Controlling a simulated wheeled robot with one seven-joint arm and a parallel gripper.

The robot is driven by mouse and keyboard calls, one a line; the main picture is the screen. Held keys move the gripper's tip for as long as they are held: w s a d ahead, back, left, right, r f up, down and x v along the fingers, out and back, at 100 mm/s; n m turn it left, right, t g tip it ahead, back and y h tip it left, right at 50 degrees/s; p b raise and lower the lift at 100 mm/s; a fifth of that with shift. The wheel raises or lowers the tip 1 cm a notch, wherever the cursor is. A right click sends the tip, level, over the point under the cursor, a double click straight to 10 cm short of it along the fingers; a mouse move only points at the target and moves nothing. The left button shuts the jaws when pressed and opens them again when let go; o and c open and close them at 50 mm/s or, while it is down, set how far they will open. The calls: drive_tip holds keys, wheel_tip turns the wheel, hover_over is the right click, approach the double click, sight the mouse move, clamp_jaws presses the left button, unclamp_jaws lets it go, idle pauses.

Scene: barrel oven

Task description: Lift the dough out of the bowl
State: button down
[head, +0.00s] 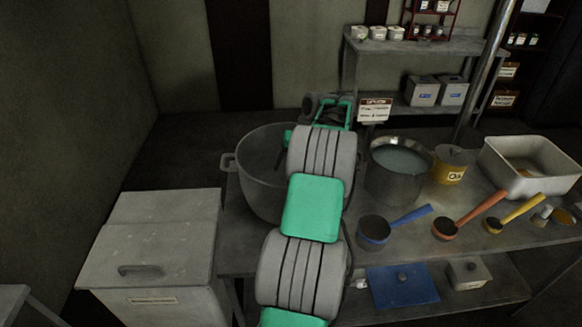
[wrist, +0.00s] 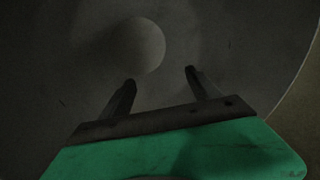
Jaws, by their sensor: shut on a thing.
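The dough (wrist: 138,46) is a pale round lump in the dark wrist view, at the tips of my gripper (wrist: 160,76). The two fingers stand apart, and the left fingertip meets the lump's lower edge. My gripper is shut on the dough, though the contact on the right is hard to make out. The large grey bowl (head: 248,187) stands at the left end of the table, and its curved wall (wrist: 300,85) shows in the wrist view. My arm covers the bowl's right side in the head view and hides the fingers and dough.
A metal pot of pale liquid (head: 400,160) stands close right of my arm. A yellow tin (head: 452,165), a white tray (head: 528,168) and blue (head: 373,231), orange (head: 445,229) and yellow (head: 494,225) scoops fill the table. A grey lidded bin (head: 150,245) stands front left.

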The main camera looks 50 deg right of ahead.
wheel_tip(320, 180, up, 7)
drive_tip(key=p, duration=0.5)
drive_tip(key=shift+f+p, duration=0.1)
drive_tip(key=shift+p, duration=0.2)
drive_tip(key=shift+r, duration=0.3)
drive_tip(key=shift+d+r, duration=0.1)
drive_tip(key=shift+r, duration=0.05)
drive_tip(key=shift+r, duration=1.6)
drive_tip(key=shift+r, duration=1.95)
